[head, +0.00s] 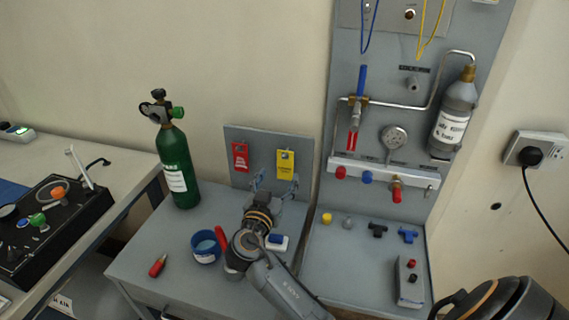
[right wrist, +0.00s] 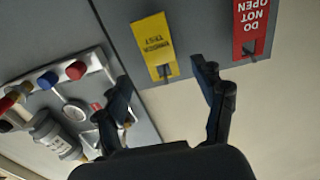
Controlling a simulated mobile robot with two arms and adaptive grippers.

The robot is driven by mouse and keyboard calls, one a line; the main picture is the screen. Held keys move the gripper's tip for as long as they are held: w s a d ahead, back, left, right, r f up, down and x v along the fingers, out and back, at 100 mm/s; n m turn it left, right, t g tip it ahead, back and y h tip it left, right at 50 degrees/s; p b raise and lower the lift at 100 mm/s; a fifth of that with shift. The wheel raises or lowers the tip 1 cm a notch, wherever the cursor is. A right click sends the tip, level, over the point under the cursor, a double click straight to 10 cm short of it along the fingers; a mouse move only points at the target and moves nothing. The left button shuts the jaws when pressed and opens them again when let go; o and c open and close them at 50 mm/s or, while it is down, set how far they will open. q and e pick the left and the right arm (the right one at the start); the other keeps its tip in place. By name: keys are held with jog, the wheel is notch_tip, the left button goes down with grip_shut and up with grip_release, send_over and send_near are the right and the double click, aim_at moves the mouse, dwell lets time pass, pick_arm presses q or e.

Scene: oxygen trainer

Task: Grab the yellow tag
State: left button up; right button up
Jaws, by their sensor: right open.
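The yellow tag (head: 285,164) hangs on the upright grey board (head: 262,143), to the right of a red tag (head: 240,157). In the right wrist view the yellow tag (right wrist: 152,38) appears upside down, just beyond and between the fingertips. My right gripper (head: 276,182) is open and empty in front of the board, just below the yellow tag. Its two fingers (right wrist: 163,75) are spread apart, and I see no contact with the tag. My left gripper is not in view.
A green oxygen cylinder (head: 175,165) stands left of the board. A blue cup (head: 206,246) and a red-handled tool (head: 158,266) lie on the grey table (head: 150,235). A tall panel (head: 400,90) with valves and a gauge rises at the right.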

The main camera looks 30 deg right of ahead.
aim_at(285, 163)
jog(key=shift+w+d+r, duration=0.25)
jog(key=shift+w+d, duration=0.25)
jog(key=shift+d, duration=0.1)
jog(key=p+x, duration=0.1)
jog(key=x, duration=0.2)
jog(key=shift+w+d+f, duration=0.15)
jog(key=shift+w+d, duration=0.1)
jog(key=shift+d, duration=0.05)
jog(key=shift+w+d, duration=0.15)
jog(key=shift+c, duration=0.8)
jog(key=c, duration=0.7)
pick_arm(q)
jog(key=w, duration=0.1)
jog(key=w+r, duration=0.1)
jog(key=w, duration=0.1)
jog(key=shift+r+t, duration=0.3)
pick_arm(e)
jog(key=shift+c, duration=0.2)
